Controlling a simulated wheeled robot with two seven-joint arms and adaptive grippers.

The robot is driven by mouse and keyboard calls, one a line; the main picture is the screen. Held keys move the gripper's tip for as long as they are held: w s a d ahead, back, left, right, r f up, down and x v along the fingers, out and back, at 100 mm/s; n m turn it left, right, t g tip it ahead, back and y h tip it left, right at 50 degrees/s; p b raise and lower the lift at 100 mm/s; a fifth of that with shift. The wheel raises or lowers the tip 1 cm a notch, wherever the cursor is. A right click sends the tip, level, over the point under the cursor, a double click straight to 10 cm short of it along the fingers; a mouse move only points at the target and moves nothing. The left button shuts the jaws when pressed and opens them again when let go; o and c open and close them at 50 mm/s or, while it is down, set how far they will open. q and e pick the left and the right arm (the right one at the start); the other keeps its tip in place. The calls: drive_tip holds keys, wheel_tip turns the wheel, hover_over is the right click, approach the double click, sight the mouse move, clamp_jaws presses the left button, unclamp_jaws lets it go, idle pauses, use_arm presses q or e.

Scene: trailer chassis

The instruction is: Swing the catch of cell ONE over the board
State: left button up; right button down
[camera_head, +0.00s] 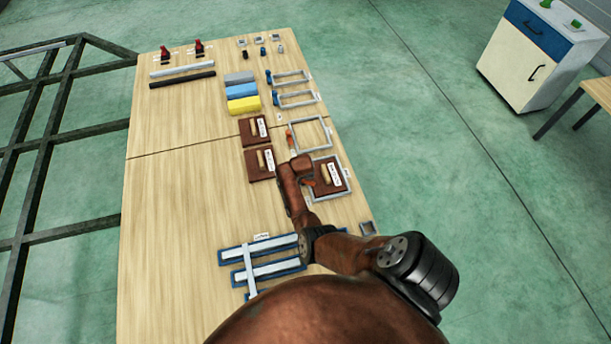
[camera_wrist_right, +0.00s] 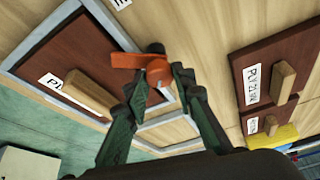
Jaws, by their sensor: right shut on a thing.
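A brown board (camera_head: 322,186) with a wooden handle and a white label lies inside a grey frame (camera_head: 347,193) at the table's right edge. It also shows in the right wrist view (camera_wrist_right: 75,55). An orange catch (camera_wrist_right: 128,61) stands at the frame's side. Its arm crosses the frame rail, and its tip appears to lie over the board's edge; in the head view a bit of the catch (camera_head: 309,183) shows. My right gripper (camera_head: 298,166) is at this catch, its fingers (camera_wrist_right: 157,85) shut on it. Which cell number this is cannot be read. My left gripper is out of view.
An empty grey frame (camera_head: 328,131) with its own orange catch (camera_head: 290,139) lies just beyond. Two brown handled boards (camera_head: 251,168) lie left of the frames. Yellow, blue and grey blocks (camera_head: 243,104) are farther back. Blue-and-white bars (camera_head: 225,256) lie in front.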

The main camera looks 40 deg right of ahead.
drive_tip(key=n+p, duration=0.1)
drive_tip(key=n+y+p, duration=0.1)
drive_tip(key=n, duration=0.1)
drive_tip(key=shift+s+d+r+n+t+p, duration=0.1)
drive_tip(key=shift+s+d+n+t+p, duration=0.1)
drive_tip(key=shift+n+t+p, duration=0.15)
drive_tip(key=shift+n+y+p, duration=0.3)
drive_tip(key=shift+n+y, duration=0.2)
drive_tip(key=shift+n, duration=0.25)
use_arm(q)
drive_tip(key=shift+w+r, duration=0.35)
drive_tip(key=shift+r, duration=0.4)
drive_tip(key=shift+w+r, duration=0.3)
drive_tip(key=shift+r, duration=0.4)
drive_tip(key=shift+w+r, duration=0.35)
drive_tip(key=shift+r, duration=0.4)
use_arm(e)
drive_tip(key=shift+n+y, duration=0.3)
drive_tip(key=shift+n, duration=0.7)
drive_tip(key=shift+f, duration=0.2)
drive_tip(key=c, duration=1.6)
unclamp_jaws()
drive_tip(key=shift+r, duration=0.1)
